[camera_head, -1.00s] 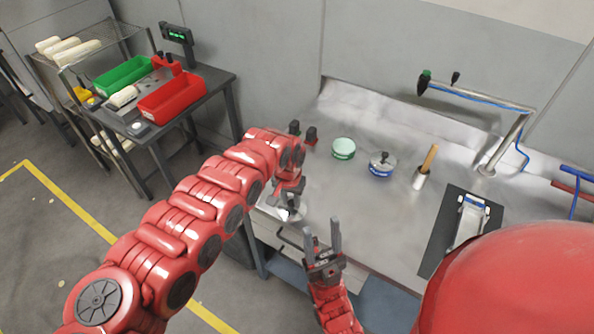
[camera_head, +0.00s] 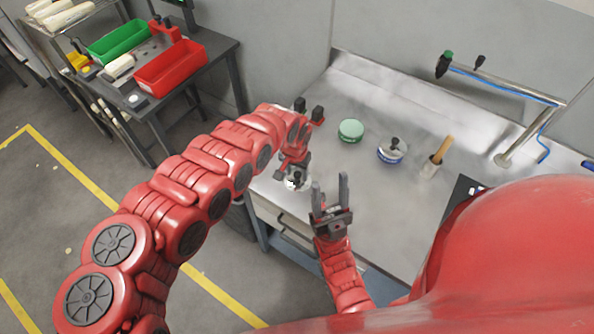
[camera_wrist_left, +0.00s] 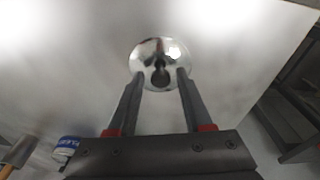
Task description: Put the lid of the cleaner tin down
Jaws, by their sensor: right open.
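A round shiny metal lid (camera_head: 297,184) with a dark knob lies at the near left corner of the steel counter. It also shows in the left wrist view (camera_wrist_left: 148,50), looking flat on the surface. My left gripper (camera_head: 293,178) is above it; in its wrist view the fingers (camera_wrist_left: 160,78) stand apart on either side of the knob, with gaps visible. A green tin (camera_head: 350,131) with a pale green top and a blue-labelled tin (camera_head: 390,153) with a dark knob on top stand farther back. My right gripper (camera_head: 331,192) is open and empty at the counter's front edge.
A pipe arm with a blue hose (camera_head: 510,90) is at the back right. The counter's middle (camera_head: 365,205) is clear. A side table holds red (camera_head: 170,66) and green bins.

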